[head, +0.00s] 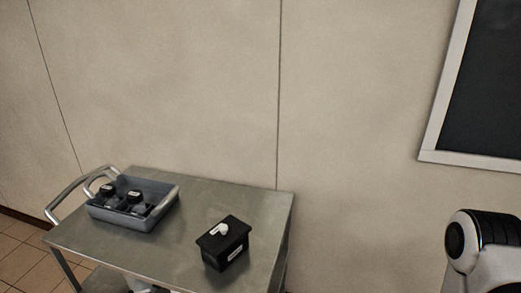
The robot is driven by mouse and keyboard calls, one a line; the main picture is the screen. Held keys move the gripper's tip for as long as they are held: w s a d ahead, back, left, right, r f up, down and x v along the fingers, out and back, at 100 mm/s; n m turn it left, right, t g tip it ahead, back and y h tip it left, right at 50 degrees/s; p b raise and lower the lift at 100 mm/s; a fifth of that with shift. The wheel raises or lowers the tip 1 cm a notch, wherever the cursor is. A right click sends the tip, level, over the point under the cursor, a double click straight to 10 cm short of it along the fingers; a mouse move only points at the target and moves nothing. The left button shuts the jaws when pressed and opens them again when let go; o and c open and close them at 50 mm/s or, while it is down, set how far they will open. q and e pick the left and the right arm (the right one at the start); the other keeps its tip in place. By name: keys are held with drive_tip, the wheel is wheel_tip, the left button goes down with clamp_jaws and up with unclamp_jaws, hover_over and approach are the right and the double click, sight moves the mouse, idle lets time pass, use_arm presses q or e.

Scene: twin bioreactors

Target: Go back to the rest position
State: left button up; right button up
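Neither of my grippers shows in the head view. A white and black rounded part at the lower right edge looks like a link of my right arm, and its gripper is out of the picture. A small pale shape at the bottom edge, by the front of the cart, is cut off and I cannot tell what it is.
A metal cart (191,250) stands against the beige wall (180,80). On it are a grey bin (125,219) holding black-capped containers (135,198) and a black box (222,243) with a white piece on top. A dark framed panel (490,90) is at upper right.

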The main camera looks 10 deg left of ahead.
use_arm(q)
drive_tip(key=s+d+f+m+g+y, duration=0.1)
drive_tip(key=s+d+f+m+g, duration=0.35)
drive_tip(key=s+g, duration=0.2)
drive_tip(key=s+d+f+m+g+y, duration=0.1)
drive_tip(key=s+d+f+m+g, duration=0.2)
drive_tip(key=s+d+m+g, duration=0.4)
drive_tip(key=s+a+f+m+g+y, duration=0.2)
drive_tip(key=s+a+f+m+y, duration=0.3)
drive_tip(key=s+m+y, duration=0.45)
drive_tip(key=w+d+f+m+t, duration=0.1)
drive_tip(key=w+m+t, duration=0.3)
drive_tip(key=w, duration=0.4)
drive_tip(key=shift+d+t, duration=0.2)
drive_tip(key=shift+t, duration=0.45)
